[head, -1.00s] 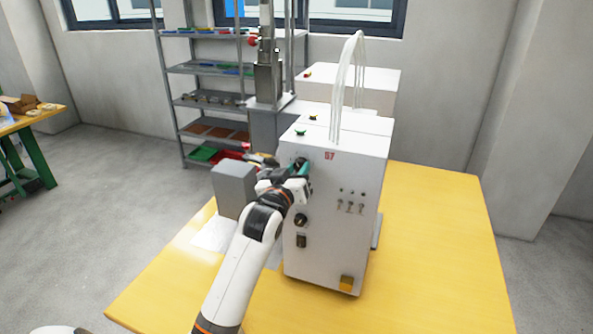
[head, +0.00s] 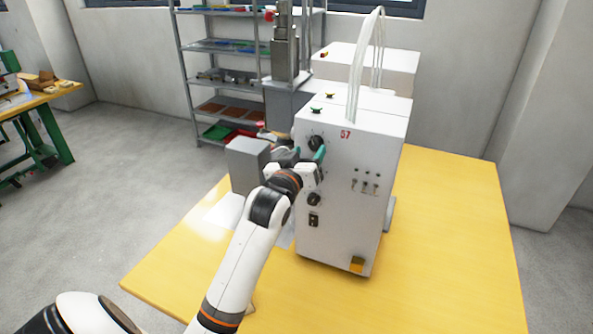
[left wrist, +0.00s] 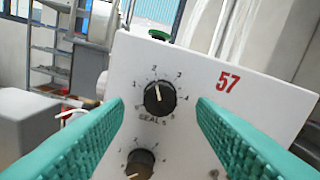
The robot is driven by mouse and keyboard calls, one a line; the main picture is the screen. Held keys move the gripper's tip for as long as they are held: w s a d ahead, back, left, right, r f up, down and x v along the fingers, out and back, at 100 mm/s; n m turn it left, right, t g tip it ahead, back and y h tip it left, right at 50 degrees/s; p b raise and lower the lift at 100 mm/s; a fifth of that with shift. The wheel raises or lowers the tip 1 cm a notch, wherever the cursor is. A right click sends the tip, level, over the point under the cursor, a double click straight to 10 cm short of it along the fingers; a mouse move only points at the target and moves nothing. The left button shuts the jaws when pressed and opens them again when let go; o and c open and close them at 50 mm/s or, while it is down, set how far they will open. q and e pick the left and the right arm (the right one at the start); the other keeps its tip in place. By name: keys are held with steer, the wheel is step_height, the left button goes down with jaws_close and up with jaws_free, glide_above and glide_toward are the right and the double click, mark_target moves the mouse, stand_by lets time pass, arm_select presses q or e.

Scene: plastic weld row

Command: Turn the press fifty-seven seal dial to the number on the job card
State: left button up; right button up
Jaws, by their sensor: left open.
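The press marked 57 (head: 338,185) is a white box on the yellow table. Its seal dial (left wrist: 159,98) is a black knob with a white pointer line, ringed by numbers; the line points up, close to the 2. The dial also shows in the head view (head: 316,143), high on the front panel. My left gripper (head: 311,162) has teal fingers. It is open and empty, just in front of and below the dial in the head view. In the left wrist view its fingers (left wrist: 160,115) stand either side of the dial, apart from it. I cannot make out a job card.
A second black knob (left wrist: 140,163) sits below the seal dial, with a rocker switch (head: 314,220) and small toggles (head: 366,180) nearby. A grey box (head: 247,165) stands close left of my gripper. The yellow table (head: 450,220) is clear on the right.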

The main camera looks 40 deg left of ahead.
arm_select(q)
steer(key=b+v, duration=0.2)
steer(key=v, duration=0.7)
steer(key=shift+s, duration=0.2)
